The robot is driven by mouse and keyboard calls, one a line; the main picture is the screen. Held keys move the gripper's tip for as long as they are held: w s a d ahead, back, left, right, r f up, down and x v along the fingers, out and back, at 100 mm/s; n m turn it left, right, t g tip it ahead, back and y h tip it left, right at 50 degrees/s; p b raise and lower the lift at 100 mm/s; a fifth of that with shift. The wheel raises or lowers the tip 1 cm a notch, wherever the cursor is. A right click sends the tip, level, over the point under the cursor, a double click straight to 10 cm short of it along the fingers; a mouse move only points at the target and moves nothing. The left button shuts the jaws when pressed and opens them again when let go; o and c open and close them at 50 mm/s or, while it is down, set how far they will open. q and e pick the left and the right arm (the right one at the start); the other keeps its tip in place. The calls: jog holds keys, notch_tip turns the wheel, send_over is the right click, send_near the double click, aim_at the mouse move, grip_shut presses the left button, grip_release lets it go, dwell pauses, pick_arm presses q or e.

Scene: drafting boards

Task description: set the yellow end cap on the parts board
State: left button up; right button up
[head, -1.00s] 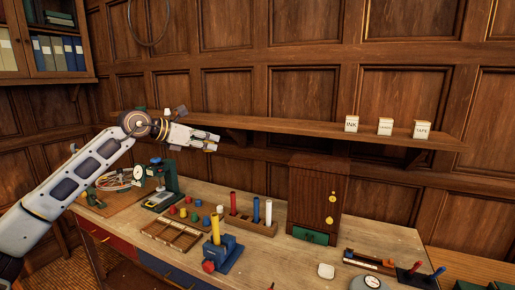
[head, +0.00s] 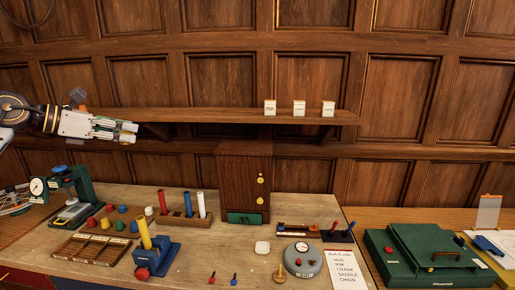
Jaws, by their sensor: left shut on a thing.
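My left gripper (head: 128,131) is raised at the left, in front of the shelf and well above the table. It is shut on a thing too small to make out. A small yellow cap (head: 106,223) stands on the table among red, green and blue caps. A low wooden board with compartments (head: 85,249), perhaps the parts board, lies in front of them. My right gripper is out of view.
A wooden rack (head: 185,219) holds red, blue and white tubes. A dark cabinet (head: 243,180) stands behind. A green press (head: 75,190) is at the left. A round gauge (head: 303,259), a paper list (head: 347,268) and a green case (head: 425,255) lie to the right. The shelf (head: 220,117) overhangs.

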pick_arm(q)
jog(key=s+d+f+m+g+h, duration=0.1)
jog(key=s+d+f, duration=0.1)
jog(key=d+f, duration=0.3)
jog(key=s+d+f+m+g+h, duration=0.1)
jog(key=s+d+f+m+g, duration=0.15)
jog(key=d, duration=0.45)
jog(key=s+d+f, duration=0.1)
jog(key=s+f, duration=0.3)
jog(key=f, duration=1)
jog(key=s+d+f+n+t, duration=0.1)
jog(key=s+f, duration=0.4)
jog(key=f, duration=1)
jog(key=shift+d, duration=0.35)
jog(key=shift+s, duration=0.1)
jog(key=d+r+m+g+h, duration=0.1)
jog(key=d+r+m+g, duration=0.3)
jog(key=d, duration=0.3)
jog(key=d+r+m+g+h, duration=0.1)
jog(key=d+r+m+g, duration=0.3)
jog(key=d, duration=0.4)
dwell(1.5)
jog(key=shift+r+g, duration=0.1)
jog(key=shift+g, duration=0.25)
